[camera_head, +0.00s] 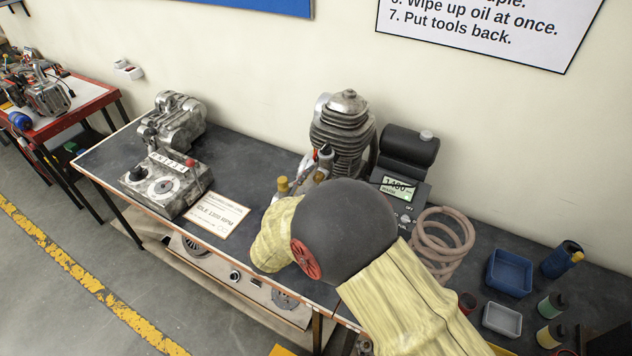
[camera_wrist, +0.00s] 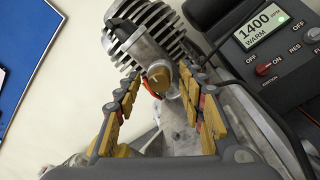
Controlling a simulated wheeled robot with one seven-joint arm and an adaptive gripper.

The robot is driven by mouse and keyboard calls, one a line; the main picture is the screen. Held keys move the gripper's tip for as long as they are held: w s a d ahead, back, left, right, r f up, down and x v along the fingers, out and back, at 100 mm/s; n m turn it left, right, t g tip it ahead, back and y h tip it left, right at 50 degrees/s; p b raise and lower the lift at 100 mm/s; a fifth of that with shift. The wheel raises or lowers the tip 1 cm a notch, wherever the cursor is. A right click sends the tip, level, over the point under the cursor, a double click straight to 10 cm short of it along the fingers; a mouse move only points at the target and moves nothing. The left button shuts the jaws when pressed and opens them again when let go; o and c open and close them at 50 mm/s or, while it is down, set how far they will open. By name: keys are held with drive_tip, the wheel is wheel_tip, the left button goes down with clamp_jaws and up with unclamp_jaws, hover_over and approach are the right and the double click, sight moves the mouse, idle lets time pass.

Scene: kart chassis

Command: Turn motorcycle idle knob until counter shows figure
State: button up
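The brass-coloured idle knob (camera_wrist: 158,76) sits on the engine's carburettor, below the finned cylinder (camera_wrist: 145,35), in the wrist view. My gripper (camera_wrist: 159,71) is open, with one finger on each side of the knob and a gap on both sides. I cannot tell how deep the fingertips reach. The counter (camera_wrist: 264,28) reads 1400 with WARM below it; it also shows in the head view (camera_head: 397,188). A card (camera_head: 217,214) on the bench appears to read IDLE 1300 RPM, though its print is small. In the head view my arm hides most of the gripper.
The finned engine (camera_head: 342,128) stands at the back of the dark bench (camera_head: 255,155). A grey machine (camera_head: 168,182) is to the left. A coiled hose (camera_head: 442,241), a blue bin (camera_head: 510,272) and small bottles lie right. The counter's red switch (camera_wrist: 268,67) is near my gripper's right side.

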drive_tip(key=c, duration=0.3)
clamp_jaws()
idle(0.3)
